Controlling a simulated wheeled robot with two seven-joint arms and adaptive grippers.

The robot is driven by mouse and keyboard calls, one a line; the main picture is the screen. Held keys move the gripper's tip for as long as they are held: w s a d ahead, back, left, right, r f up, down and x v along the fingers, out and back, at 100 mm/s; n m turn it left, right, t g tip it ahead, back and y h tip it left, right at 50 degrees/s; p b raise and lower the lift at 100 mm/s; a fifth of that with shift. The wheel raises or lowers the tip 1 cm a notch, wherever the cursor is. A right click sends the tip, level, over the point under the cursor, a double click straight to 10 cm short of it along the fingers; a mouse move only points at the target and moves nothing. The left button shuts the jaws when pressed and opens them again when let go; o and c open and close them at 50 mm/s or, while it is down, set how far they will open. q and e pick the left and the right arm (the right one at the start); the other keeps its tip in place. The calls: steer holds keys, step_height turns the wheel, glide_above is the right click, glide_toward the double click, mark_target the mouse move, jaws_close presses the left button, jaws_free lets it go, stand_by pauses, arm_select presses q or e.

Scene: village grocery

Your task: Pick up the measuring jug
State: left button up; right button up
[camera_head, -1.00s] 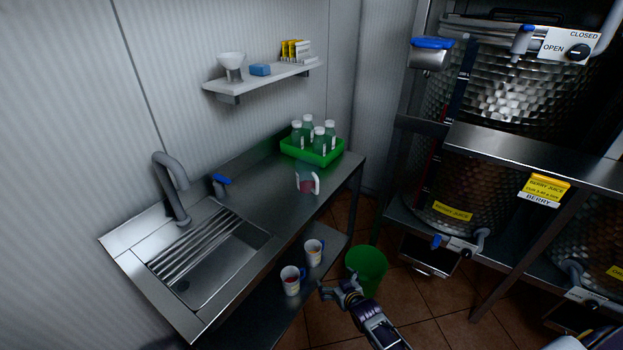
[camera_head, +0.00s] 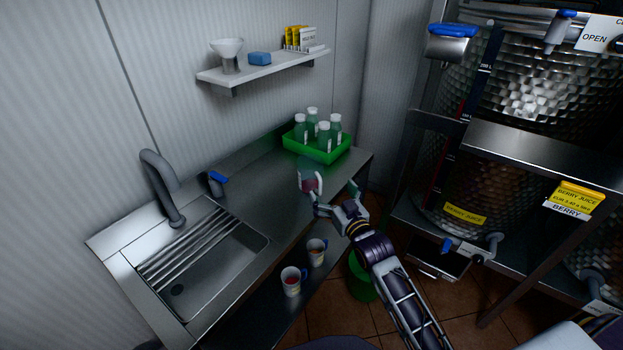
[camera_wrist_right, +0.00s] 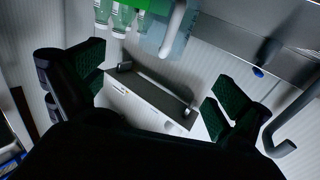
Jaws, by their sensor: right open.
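The measuring jug (camera_head: 306,178) is clear with a reddish lower part and a white handle. It stands upright on the steel counter (camera_head: 262,190), in front of the green crate. My right gripper (camera_head: 338,196) is open and empty, just right of the jug on its handle side, and partly overlaps its lower edge in the head view. In the right wrist view the jug (camera_wrist_right: 184,42) shows at the top centre, beyond the open fingers (camera_wrist_right: 158,92) and not between them. My left gripper is not in view.
The green crate (camera_head: 318,152) with several bottles stands behind the jug. The sink (camera_head: 205,265) is at left. Two mugs (camera_head: 291,281) are on the lower shelf. A green bin (camera_head: 361,283) is below my right arm. A wall shelf (camera_head: 265,72) hangs above; steel tanks (camera_head: 520,95) stand right.

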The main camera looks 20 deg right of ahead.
mark_target(313, 179)
steer(key=shift+w, duration=0.1)
stand_by(0.3)
steer(key=shift+w+a, duration=0.25)
steer(key=shift+w, duration=1.85)
steer(key=shift+w+a, duration=0.2)
steer(key=shift+w, duration=1.85)
steer(key=shift+w, duration=0.1)
